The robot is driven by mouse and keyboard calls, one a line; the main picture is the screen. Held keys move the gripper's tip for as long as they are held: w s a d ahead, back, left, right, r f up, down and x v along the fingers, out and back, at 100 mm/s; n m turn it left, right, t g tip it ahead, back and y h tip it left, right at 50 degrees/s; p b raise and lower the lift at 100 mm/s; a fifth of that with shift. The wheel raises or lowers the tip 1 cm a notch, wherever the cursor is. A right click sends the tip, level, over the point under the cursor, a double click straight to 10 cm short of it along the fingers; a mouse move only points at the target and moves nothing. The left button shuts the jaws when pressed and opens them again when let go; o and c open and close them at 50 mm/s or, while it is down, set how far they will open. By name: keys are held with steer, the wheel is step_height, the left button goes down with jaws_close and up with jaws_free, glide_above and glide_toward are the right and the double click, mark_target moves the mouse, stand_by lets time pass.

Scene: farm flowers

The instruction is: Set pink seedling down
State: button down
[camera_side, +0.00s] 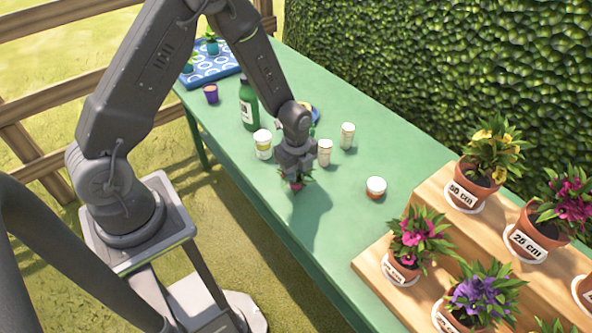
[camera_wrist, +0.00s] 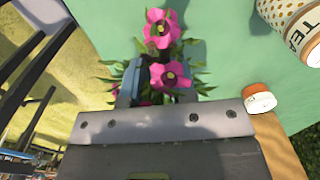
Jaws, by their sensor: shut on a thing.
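The pink seedling (camera_wrist: 168,75) has bright pink flowers and green leaves in the wrist view. Its pot is hidden there. In the side view the pink seedling (camera_side: 296,183) is small and dark under my gripper (camera_side: 296,172). My gripper is shut on it, above the near edge of the green table (camera_side: 345,225). A shadow lies on the table just right of it. I cannot tell whether the seedling touches the table.
A green bottle (camera_side: 248,105), purple pot (camera_side: 211,93) and blue tray (camera_side: 222,66) are farther back. A wooden stepped stand (camera_side: 400,195) with potted flowers is at right.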

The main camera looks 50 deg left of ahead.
steer(key=shift+f, duration=0.15)
steer(key=c, duration=0.9)
jaws_free()
steer(key=shift+c, duration=0.2)
steer(key=s+d+r+n+t, duration=0.1)
steer(key=s+r+n, duration=0.2)
steer(key=r, duration=0.6)
steer(key=s+r+n+t, duration=0.1)
steer(key=s+r+n, duration=0.15)
steer(key=r, duration=0.55)
steer(key=s+d+r+n+t, duration=0.1)
steer(key=s+r+n, duration=0.15)
steer(key=r, duration=0.65)
steer(key=s+r+n+t, duration=0.1)
steer(key=s+r+n, duration=0.1)
steer(key=s+n, duration=0.3)
steer(key=s+d+r+n+t, duration=0.1)
steer(key=s+r+n, duration=0.2)
steer(key=s+n, duration=0.1)
steer(key=shift+s+d+r+n+t, duration=0.25)
steer(key=shift+s+n+t, duration=0.1)
steer(key=shift+n, duration=0.15)
